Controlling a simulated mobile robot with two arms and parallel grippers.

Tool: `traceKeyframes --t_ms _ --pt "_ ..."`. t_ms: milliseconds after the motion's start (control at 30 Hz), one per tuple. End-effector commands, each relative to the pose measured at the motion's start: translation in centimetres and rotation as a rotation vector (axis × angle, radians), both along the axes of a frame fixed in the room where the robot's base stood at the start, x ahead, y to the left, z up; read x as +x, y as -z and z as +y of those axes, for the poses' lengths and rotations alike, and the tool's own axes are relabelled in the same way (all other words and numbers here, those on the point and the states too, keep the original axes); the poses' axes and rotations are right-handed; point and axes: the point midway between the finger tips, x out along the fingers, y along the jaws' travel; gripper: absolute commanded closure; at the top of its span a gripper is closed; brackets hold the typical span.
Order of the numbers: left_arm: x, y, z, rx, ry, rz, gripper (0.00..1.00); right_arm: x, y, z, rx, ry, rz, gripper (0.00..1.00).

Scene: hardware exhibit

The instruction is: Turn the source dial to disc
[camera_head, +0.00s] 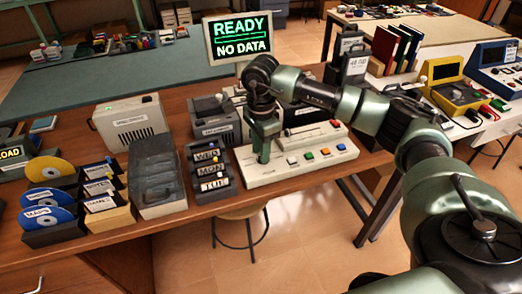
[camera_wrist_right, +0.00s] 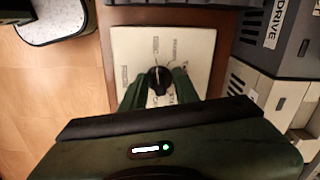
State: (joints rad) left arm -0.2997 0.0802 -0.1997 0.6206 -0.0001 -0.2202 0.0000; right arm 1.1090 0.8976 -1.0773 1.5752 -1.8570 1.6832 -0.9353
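The source dial (camera_wrist_right: 159,79) is a black round knob with a pale pointer mark, on a cream panel with small printed labels around it. In the wrist view the mark points roughly up; the labels are too small to read surely. My right gripper (camera_wrist_right: 160,88) points down at the panel, with one green finger on each side of the dial. The fingers look apart; firm contact is not visible. In the head view the right gripper (camera_head: 263,152) stands over the left part of the cream console (camera_head: 290,171) and hides the dial. My left gripper is out of view.
A screen (camera_head: 240,38) reading "READY NO DATA" stands behind the console. Coloured buttons (camera_head: 309,155) line its front right. A day-labelled rack (camera_head: 210,171) stands close left, with discs in holders (camera_head: 48,192) farther left. Grey drive boxes (camera_head: 215,121) stand behind.

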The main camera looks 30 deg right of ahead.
Motion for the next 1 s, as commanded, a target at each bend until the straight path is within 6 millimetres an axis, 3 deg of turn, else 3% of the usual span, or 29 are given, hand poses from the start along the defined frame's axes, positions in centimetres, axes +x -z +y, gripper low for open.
traceKeyframes --t_ms 367,800,1000 --pt "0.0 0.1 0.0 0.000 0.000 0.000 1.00 -0.1 -0.1 0.0 -0.001 0.000 0.004 0.65" --pt "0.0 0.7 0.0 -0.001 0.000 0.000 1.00 0.0 -6.7 0.0 0.000 0.000 0.001 0.65" --pt "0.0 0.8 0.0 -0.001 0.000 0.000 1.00 -0.1 -7.7 0.0 -0.001 0.000 0.004 0.65"
